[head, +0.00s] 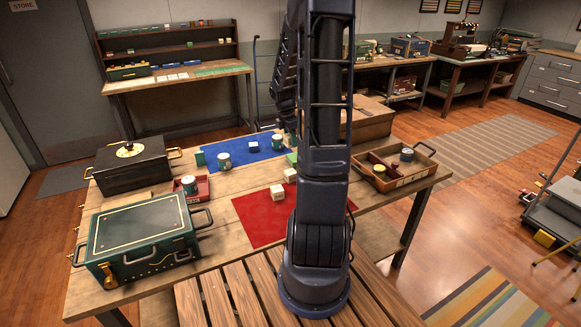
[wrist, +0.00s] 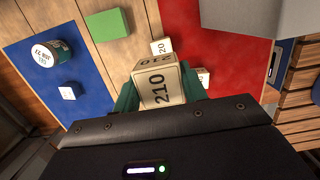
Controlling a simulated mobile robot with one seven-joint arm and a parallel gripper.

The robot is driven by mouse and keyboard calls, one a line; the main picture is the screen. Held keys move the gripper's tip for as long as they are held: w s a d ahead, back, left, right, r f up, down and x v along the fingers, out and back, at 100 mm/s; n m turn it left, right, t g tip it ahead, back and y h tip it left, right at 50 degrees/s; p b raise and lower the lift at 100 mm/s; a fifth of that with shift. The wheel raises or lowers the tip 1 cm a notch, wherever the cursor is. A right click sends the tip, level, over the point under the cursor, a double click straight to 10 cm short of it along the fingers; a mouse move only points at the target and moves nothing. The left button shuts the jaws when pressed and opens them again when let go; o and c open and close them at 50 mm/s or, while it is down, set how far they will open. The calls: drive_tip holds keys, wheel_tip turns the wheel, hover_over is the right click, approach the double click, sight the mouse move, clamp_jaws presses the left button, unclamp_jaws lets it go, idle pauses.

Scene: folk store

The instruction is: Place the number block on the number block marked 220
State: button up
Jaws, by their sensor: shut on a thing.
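In the wrist view, my gripper (wrist: 158,92) is shut on a cream number block (wrist: 160,88) marked 210, its green fingers on either side. The number block marked 220 (wrist: 160,47) lies beyond it, near the edge of the red mat (wrist: 179,25). Another pale block (wrist: 203,76) is partly hidden behind the held block and finger. In the head view, pale blocks (head: 277,191) and (head: 290,175) stand on or near the red mat (head: 250,215); I cannot read their numbers there. My arm hides the gripper in the head view.
A blue mat (head: 238,153) holds tins (head: 224,160) and a small block (head: 254,147). A green block (wrist: 107,24) lies on bare wood between the mats. A green chest (head: 140,235), black box (head: 132,165) and wooden tray (head: 395,170) flank the work area.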

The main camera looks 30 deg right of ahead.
sight(291, 171)
wheel_tip(291, 171, down, 13)
drive_tip(key=shift+f, duration=0.1)
idle(0.5)
drive_tip(key=shift+f, duration=0.15)
drive_tip(key=o, duration=1)
drive_tip(key=shift+c, duration=0.2)
